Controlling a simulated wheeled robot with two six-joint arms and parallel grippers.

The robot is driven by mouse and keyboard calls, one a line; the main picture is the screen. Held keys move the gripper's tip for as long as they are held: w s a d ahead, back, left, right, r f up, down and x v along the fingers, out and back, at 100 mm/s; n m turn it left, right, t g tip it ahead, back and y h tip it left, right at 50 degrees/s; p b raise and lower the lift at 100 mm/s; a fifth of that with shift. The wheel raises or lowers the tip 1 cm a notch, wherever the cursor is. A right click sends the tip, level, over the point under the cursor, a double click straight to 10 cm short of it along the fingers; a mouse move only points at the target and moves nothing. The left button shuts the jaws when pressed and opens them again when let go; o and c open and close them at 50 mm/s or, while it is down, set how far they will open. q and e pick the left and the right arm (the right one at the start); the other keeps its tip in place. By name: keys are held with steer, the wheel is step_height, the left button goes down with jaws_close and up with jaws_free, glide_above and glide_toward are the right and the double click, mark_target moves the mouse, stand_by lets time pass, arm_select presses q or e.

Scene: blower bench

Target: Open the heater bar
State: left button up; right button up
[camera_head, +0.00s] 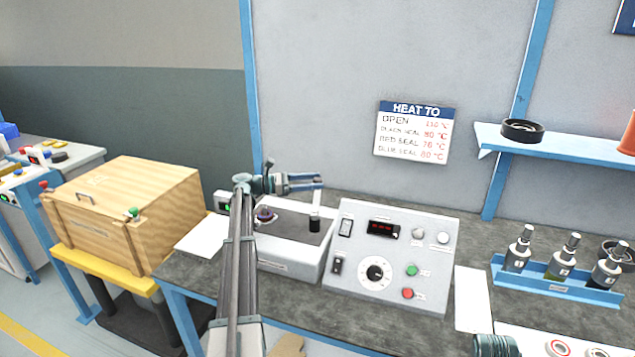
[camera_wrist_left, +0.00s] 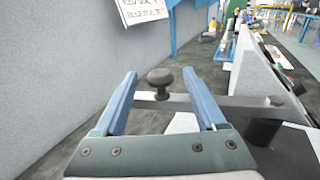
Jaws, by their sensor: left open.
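The heater bar (camera_wrist_left: 245,101) is a flat grey bar running across the left wrist view, with a round dark knob (camera_wrist_left: 160,80) on it. My left gripper (camera_wrist_left: 162,88) is open, with a blue finger on each side of the knob; I cannot tell whether they touch it. In the head view my left gripper (camera_head: 305,182) is above the back of the white sealer box (camera_head: 290,262), hiding most of the bar. A black post (camera_head: 314,223) stands on the box.
A control panel (camera_head: 387,262) with a lit red display, a dial and buttons stands right of the box. A sign (camera_head: 413,133) hangs on the wall behind.

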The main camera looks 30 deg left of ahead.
arm_select(q)
steer(key=v, duration=1.2)
steer(key=shift+s, duration=0.1)
